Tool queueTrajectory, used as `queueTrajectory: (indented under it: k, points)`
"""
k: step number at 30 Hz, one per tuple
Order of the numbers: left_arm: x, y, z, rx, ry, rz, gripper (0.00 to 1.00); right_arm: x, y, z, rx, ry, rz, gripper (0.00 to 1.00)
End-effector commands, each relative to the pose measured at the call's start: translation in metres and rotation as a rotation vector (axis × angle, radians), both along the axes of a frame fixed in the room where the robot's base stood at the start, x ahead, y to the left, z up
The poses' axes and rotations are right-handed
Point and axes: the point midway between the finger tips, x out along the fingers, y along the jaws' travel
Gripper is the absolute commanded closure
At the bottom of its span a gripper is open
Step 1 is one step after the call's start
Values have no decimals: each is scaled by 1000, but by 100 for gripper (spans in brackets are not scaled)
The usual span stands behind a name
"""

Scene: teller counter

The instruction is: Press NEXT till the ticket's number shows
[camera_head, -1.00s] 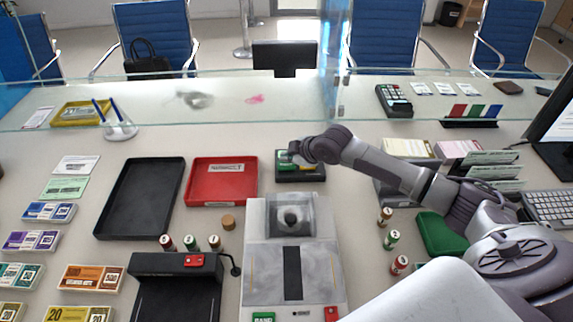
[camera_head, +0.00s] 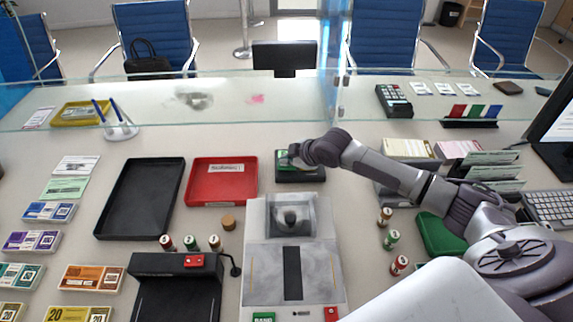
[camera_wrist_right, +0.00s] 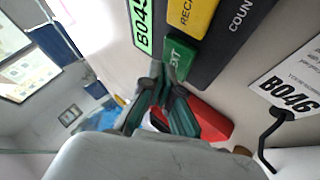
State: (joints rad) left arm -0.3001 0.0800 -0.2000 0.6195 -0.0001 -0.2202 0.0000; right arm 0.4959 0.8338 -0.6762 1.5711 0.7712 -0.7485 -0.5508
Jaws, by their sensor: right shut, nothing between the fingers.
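The dark caller unit (camera_head: 300,178) stands behind the grey counting machine in the head view. In the right wrist view its green display (camera_wrist_right: 143,27) reads B045. Beside the display are the green NEXT button (camera_wrist_right: 179,54), partly covered at its lower edge, and a yellow RECALL button (camera_wrist_right: 190,15). The ticket (camera_wrist_right: 291,85) reads B046 and shows at the right of the wrist view. My right gripper (camera_wrist_right: 157,76) is shut and empty, its tips right at the NEXT button; I cannot tell whether they touch it. It also shows over the unit in the head view (camera_head: 291,159). My left gripper is not in view.
A red tray (camera_head: 221,200) and a black tray (camera_head: 108,231) lie left of the unit. The grey machine (camera_head: 265,260) stands in front, with small rolls at both sides. A glass screen (camera_head: 230,115) runs behind the unit.

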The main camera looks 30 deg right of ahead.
Motion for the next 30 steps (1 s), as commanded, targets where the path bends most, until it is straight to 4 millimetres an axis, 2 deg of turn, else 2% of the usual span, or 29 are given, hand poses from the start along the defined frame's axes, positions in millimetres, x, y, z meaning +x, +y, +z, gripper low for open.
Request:
queueTrajectory:
  k: [30]
  points:
    - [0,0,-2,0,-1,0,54,0,0,-8,-1,0,1,100]
